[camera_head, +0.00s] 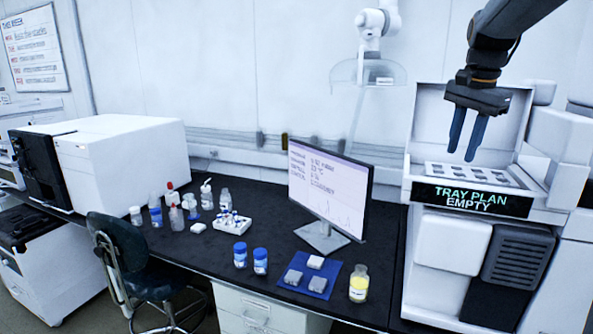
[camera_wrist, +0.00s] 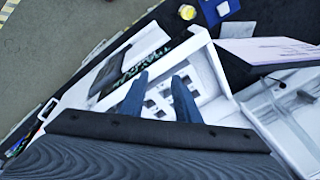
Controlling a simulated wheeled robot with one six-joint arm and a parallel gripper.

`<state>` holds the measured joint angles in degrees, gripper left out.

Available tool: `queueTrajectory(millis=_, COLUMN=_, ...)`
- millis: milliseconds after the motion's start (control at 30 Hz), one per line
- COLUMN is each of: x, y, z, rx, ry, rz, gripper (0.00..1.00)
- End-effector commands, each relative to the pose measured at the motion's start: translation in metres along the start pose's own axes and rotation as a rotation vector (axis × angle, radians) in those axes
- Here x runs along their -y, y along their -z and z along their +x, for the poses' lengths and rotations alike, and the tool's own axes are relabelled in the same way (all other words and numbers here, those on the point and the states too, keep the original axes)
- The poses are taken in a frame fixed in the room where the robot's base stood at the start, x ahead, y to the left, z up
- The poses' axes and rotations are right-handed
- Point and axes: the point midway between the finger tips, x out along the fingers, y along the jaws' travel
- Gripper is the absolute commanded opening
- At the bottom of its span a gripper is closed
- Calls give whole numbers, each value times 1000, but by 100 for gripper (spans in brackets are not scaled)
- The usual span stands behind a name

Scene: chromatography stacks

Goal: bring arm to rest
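My gripper (camera_head: 466,140) hangs at the upper right in the head view, its two blue fingers pointing down with a gap between them. It is open, and nothing shows between the fingers. It is above the slotted tray (camera_head: 447,172) of the white instrument (camera_head: 437,239), whose lid is up. In the wrist view the fingers (camera_wrist: 159,85) are apart, with the slotted tray (camera_wrist: 207,88) beyond them. A panel on the instrument reads "TRAY PLAN EMPTY" (camera_head: 471,200).
A monitor (camera_head: 327,188) stands left of the instrument on the dark bench (camera_head: 190,252). A blue mat (camera_head: 322,270) with grey blocks, a yellow-filled jar (camera_head: 359,284) and blue-capped bottles (camera_head: 260,261) stand near the front. A chair (camera_head: 135,255) is at the lower left.

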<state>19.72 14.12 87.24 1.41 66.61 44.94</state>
Motion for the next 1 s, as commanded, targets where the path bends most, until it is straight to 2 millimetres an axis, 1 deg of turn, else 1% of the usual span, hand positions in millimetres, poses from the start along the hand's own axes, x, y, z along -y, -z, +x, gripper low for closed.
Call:
queueTrajectory(millis=33, x=-1, y=-26, z=21, rx=7, ry=-1, rz=-86, gripper=29)
queueTrajectory(millis=67, x=-3, y=-40, z=34, rx=8, ry=1, rz=-139, gripper=29)
queueTrajectory(millis=100, x=-6, y=-59, z=49, rx=9, ry=4, rz=-210, gripper=29)
queueTrajectory(millis=167, x=-12, y=-88, z=73, rx=11, ry=8, rz=-318, gripper=29)
queueTrajectory(millis=200, x=-18, y=-108, z=87, rx=10, ry=13, rz=-389, gripper=29)
queueTrajectory(millis=267, x=-30, y=-138, z=108, rx=12, ry=17, rz=-497, gripper=29)
queueTrajectory(millis=300, x=-38, y=-157, z=121, rx=11, ry=21, rz=-565, gripper=29)
queueTrajectory(millis=400, x=-60, y=-196, z=146, rx=11, ry=29, rz=-710, gripper=29)
queueTrajectory(millis=500, x=-81, y=-226, z=164, rx=9, ry=37, rz=-822, gripper=29)
queueTrajectory(millis=600, x=-100, y=-251, z=177, rx=9, ry=42, rz=-915, gripper=29)
queueTrajectory(millis=800, x=-136, y=-292, z=196, rx=7, ry=54, rz=-1073, gripper=29)
queueTrajectory(millis=900, x=-155, y=-310, z=204, rx=7, ry=58, rz=-1143, gripper=29)
queueTrajectory(millis=933, x=-152, y=-308, z=210, rx=7, ry=58, rz=-1139, gripper=29)
queueTrajectory(millis=1000, x=-152, y=-307, z=219, rx=15, ry=52, rz=-1134, gripper=29)
